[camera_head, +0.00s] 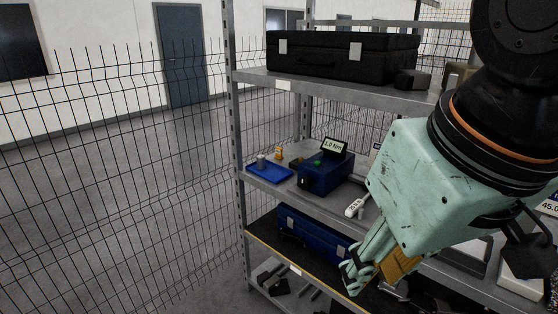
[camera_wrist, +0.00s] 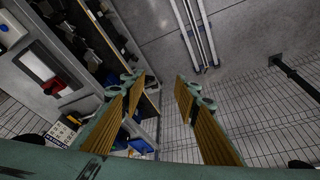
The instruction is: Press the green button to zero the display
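The blue box (camera_head: 322,177) stands on the middle shelf in the head view. A small green button (camera_head: 318,162) sits on its top. A dark display (camera_head: 334,146) reading "1.0 Nm" stands tilted at its back. My gripper (camera_head: 358,277) is pale green with brownish pads. It hangs to the right of the box in the picture, pointing down and left, apart from the box. In the wrist view my gripper (camera_wrist: 160,86) has its two fingers apart with nothing between them. I cannot make out the green button in the wrist view.
A blue tray (camera_head: 269,172) with small items lies left of the box. A white handheld device (camera_head: 354,207) lies to its right. A black case (camera_head: 340,57) sits on the upper shelf and a blue case (camera_head: 312,234) below. A wire mesh fence (camera_head: 120,190) stands left of the shelving.

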